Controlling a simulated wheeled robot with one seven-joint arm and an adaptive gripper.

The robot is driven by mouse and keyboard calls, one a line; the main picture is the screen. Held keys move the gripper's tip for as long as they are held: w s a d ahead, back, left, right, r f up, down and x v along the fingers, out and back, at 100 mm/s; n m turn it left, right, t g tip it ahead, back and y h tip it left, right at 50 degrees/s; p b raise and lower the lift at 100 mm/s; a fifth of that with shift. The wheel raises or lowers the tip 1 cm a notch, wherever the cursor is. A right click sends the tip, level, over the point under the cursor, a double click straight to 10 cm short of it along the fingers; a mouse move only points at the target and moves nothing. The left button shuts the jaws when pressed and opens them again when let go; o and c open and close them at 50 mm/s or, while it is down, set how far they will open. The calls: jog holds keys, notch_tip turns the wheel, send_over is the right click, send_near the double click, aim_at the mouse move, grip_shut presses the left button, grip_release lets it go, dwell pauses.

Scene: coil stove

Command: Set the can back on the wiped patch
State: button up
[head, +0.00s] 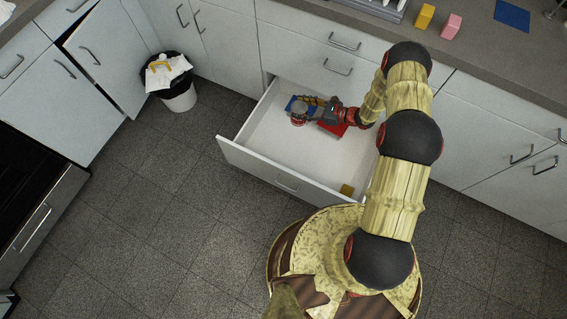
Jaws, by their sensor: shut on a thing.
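My gripper (303,112) is inside the open drawer (260,155), reaching in from the right. It is shut on a small reddish can (298,120), which shows just at the fingertips and is partly hidden by them. The picture is too small to tell whether the can touches the drawer floor. No wiped patch can be made out on the white drawer floor.
The drawer's left and front floor is bare. A bin (180,102) stands left.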

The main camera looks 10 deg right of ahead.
jog(key=shift+n+g, duration=0.3)
jog(key=a+f, duration=0.1)
jog(key=f, duration=0.2)
jog(key=s+a+f, duration=0.1)
jog(key=f, duration=0.2)
jog(key=a+f, duration=0.1)
jog(key=f, duration=0.3)
jog(key=shift+s, duration=0.25)
jog(key=s+a+f+b, duration=0.2)
jog(key=f, duration=0.9)
jog(key=s+a+f+g+b, duration=0.1)
jog(key=s+a+f+b, duration=0.1)
jog(key=f, duration=0.9)
jog(key=shift+s+a+f+n+y+b, duration=0.3)
jog(key=shift+s+n+y, duration=0.1)
jog(key=shift+s, duration=0.2)
jog(key=shift+f, duration=0.1)
jog(key=o, duration=1.6)
jog(key=shift+c, duration=0.2)
